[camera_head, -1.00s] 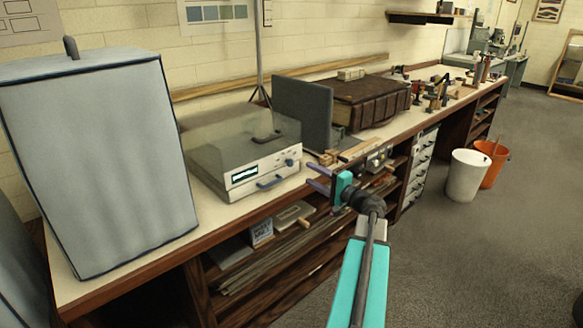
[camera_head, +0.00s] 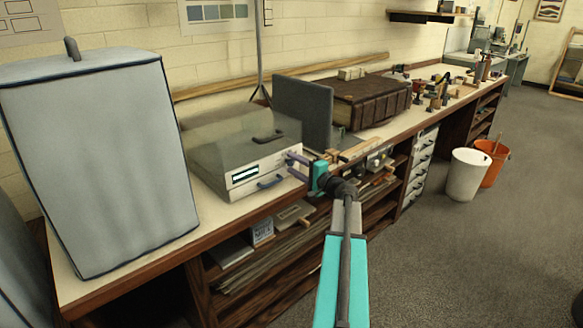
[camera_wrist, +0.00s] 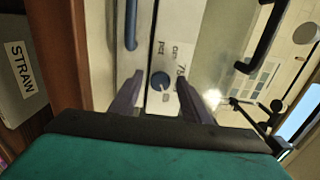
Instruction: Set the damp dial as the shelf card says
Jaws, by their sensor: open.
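A grey and white machine (camera_head: 235,150) with a glossy lid, a lit display (camera_head: 245,172) and a blue handle (camera_head: 270,182) stands on the bench. In the wrist view its round blue dial (camera_wrist: 160,82) sits on the white front panel, with a light pointer mark and partly readable lettering around it. My gripper (camera_head: 291,163) is open at the right end of the panel. Its two purple fingers lie on either side of the dial in the wrist view; I cannot tell whether they touch it. In the head view the gripper hides the dial. A white card (camera_head: 263,232) stands on the shelf below, its writing too small to read.
The bench top (camera_head: 150,250) carries a large grey covered box (camera_head: 95,165) at left, a dark upright panel (camera_head: 303,112) and a big brown book (camera_head: 370,100). A label reading STRAW (camera_wrist: 21,68) shows below the bench edge. Open floor lies at right, beyond a white bin (camera_head: 467,174).

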